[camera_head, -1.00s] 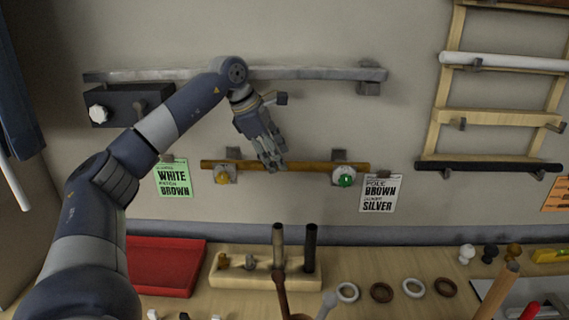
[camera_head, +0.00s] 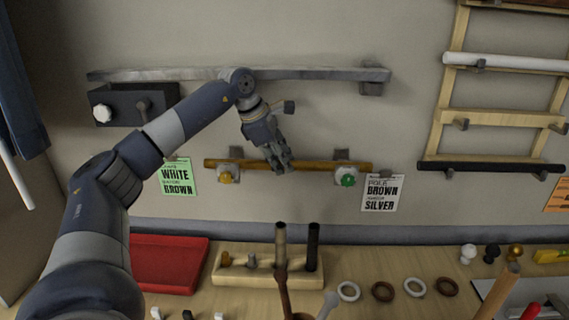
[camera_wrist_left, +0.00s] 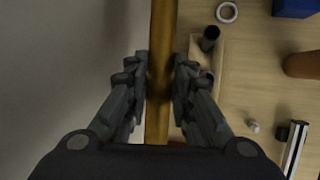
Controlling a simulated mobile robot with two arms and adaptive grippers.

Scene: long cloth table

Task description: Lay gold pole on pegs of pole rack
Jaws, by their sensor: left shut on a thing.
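The gold pole (camera_head: 313,166) lies level along the wall, across two wall brackets (camera_head: 228,172) with a yellow and a green knob in front. My left gripper (camera_head: 281,166) is at the pole's middle, shut on it. In the left wrist view the pole (camera_wrist_left: 161,60) runs between the fingers of my left gripper (camera_wrist_left: 161,85). The pole rack (camera_head: 487,117) is the wooden ladder-like frame on the right. It carries a white pole (camera_head: 520,62) and a black pole (camera_head: 490,166); the pegs (camera_head: 461,124) of its middle rung hold nothing. My right gripper is not in view.
A grey rail (camera_head: 320,73) and a dark box (camera_head: 120,104) are on the wall above. Two upright rods (camera_head: 312,248) stand in a wooden block (camera_head: 230,275) on the table below. A red tray (camera_head: 170,265) and several rings (camera_head: 383,291) lie there.

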